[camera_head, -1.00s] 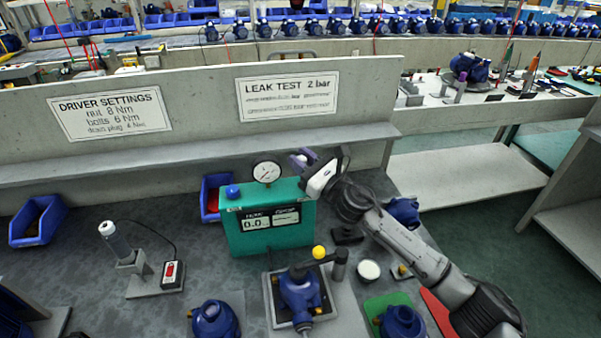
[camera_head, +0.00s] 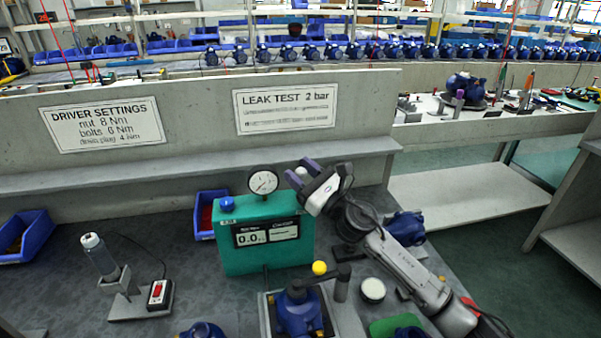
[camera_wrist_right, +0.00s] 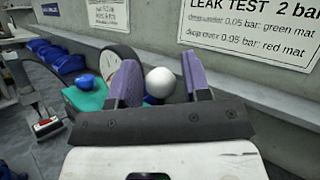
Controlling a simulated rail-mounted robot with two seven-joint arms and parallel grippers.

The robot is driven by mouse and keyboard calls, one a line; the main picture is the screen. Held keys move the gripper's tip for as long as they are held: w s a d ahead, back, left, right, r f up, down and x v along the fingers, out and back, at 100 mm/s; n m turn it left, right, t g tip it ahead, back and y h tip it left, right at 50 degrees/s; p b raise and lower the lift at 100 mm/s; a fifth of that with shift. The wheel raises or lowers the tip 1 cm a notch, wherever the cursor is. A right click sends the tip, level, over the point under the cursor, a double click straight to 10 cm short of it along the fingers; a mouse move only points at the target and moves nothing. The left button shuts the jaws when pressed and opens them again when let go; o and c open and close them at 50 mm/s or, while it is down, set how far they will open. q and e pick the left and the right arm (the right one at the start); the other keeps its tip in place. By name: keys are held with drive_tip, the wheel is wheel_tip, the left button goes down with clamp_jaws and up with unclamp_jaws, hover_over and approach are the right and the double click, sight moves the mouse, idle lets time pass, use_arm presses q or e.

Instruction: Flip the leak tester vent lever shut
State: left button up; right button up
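The leak tester is a green box (camera_head: 267,255) on the bench, with a round gauge (camera_head: 263,182), a blue knob (camera_head: 227,204) and a display reading 0.0. A white ball (camera_head: 299,172) shows above its right end; it looks like the vent lever's knob, but the lever's stem is hidden. My right gripper (camera_head: 303,173) is at the ball, its purple fingers apart. In the right wrist view the white ball (camera_wrist_right: 160,82) appears between the open fingers (camera_wrist_right: 162,88), with a gap on either side; its depth is unclear. My left gripper is out of view.
A pump in a fixture with a yellow-knobbed lever (camera_head: 319,268) stands in front of the tester. A driver in a stand (camera_head: 100,258) is at left. A blue bin (camera_head: 206,215) is behind the tester, and a low wall (camera_head: 200,105) runs behind the bench.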

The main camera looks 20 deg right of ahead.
drive_tip(key=shift+o, duration=0.7)
drive_tip(key=shift+s+d, duration=0.15)
drive_tip(key=p+v, duration=0.1)
drive_tip(key=v, duration=1.2)
drive_tip(key=shift+s+d+p, duration=0.15)
drive_tip(key=shift+s+p, duration=0.05)
drive_tip(key=shift+p, duration=0.15)
drive_tip(key=shift+f, duration=0.1)
drive_tip(key=shift+c, duration=0.3)
